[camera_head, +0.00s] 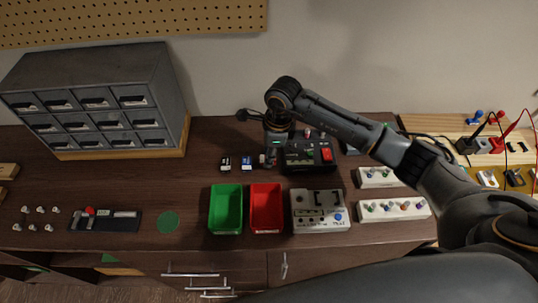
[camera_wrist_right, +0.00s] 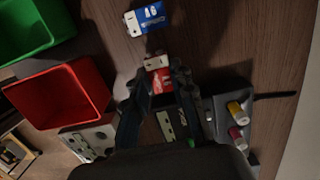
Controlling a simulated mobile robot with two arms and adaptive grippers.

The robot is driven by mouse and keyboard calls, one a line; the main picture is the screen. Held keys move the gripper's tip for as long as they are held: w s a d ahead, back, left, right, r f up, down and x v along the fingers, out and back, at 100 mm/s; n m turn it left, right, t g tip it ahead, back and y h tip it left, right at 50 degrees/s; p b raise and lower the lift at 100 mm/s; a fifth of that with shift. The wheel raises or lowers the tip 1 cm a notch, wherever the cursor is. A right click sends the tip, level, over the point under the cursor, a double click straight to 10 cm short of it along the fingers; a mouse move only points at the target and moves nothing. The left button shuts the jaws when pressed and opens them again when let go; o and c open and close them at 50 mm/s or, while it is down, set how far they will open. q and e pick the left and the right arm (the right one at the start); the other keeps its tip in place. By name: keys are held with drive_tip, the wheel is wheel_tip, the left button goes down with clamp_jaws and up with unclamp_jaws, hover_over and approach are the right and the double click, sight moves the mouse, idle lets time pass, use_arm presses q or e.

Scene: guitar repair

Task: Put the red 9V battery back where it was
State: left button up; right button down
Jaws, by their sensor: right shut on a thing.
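The red 9V battery (camera_wrist_right: 160,80), red with a white end, sits between the fingertips of my right gripper (camera_wrist_right: 158,88) in the right wrist view. That gripper is shut on it. In the head view my right gripper (camera_head: 270,153) points down at the back of the bench, just left of the black device. A blue 9V battery (camera_head: 246,163) lies to its left, and it also shows in the wrist view (camera_wrist_right: 147,18). A black-and-white battery (camera_head: 225,163) is further left. I cannot tell whether the red battery touches the bench. My left gripper is not in view.
A green bin (camera_head: 226,186) and a red bin (camera_head: 266,187) stand in front. A grey tester (camera_head: 320,222) is right of them. A black device with a red switch (camera_head: 300,168) is close to the gripper. A drawer cabinet (camera_head: 95,85) stands left; bench between is mostly clear.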

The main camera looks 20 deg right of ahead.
drive_tip(key=shift+f+p, duration=0.3)
drive_tip(key=shift+f, duration=0.6)
drive_tip(key=shift+f+b, duration=0.2)
drive_tip(key=shift+b, duration=0.1)
drive_tip(key=c, duration=1.1)
unclamp_jaws()
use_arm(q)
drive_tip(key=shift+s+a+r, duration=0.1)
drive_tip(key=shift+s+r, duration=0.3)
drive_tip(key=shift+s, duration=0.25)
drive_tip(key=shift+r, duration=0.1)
use_arm(e)
drive_tip(key=shift+r, duration=0.2)
